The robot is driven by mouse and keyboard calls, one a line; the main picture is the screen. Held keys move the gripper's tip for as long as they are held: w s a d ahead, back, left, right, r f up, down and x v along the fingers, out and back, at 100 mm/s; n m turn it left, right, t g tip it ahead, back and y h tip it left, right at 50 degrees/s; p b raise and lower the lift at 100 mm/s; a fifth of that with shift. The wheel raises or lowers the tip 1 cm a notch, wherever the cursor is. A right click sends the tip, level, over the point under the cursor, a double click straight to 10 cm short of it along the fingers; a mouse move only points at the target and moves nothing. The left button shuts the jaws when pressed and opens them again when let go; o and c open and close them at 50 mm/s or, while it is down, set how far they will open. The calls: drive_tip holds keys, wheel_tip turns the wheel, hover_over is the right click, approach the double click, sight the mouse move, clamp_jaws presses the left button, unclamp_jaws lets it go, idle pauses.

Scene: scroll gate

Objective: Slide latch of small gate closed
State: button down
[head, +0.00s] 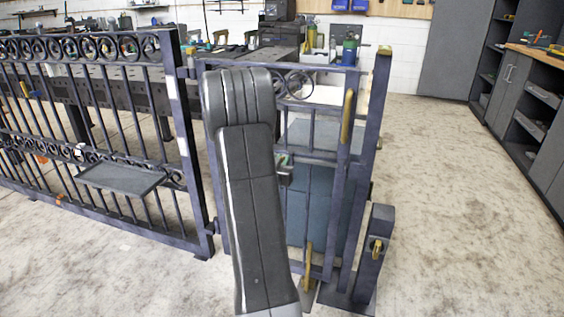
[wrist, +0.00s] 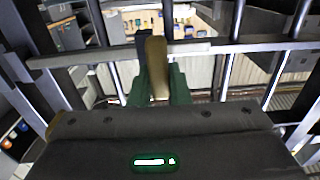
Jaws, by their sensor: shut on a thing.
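The small dark metal gate (head: 325,165) stands upright behind my arm, with scrollwork along its top. In the wrist view, my gripper (wrist: 159,88) has its green fingers on either side of a brass handle (wrist: 157,56), which I take to be the latch, and is shut on it. In the head view only a bit of my gripper (head: 285,170) shows beside my arm, at the middle of the gate. The brass handle it holds is hidden there. Other brass pieces show: a long upright one (head: 347,118) on the gate's right side and one low down (head: 308,257).
A wider scroll gate (head: 110,130) with a small shelf (head: 120,178) stands at the left. A short dark post (head: 372,260) with a brass piece stands at the lower right. Open floor (head: 450,200) lies to the right, before grey cabinets (head: 540,120). Workbenches stand behind.

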drive_tip(key=d, duration=0.2)
drive_tip(key=s+d+b, duration=0.1)
drive_tip(key=d+b, duration=0.1)
drive_tip(key=d, duration=0.1)
drive_tip(key=shift+s+d, duration=0.3)
drive_tip(key=shift+s, duration=0.1)
drive_tip(key=c, duration=1.4)
unclamp_jaws()
drive_tip(key=shift+d, duration=0.2)
drive_tip(key=shift+o, duration=0.2)
drive_tip(key=shift+a, duration=0.1)
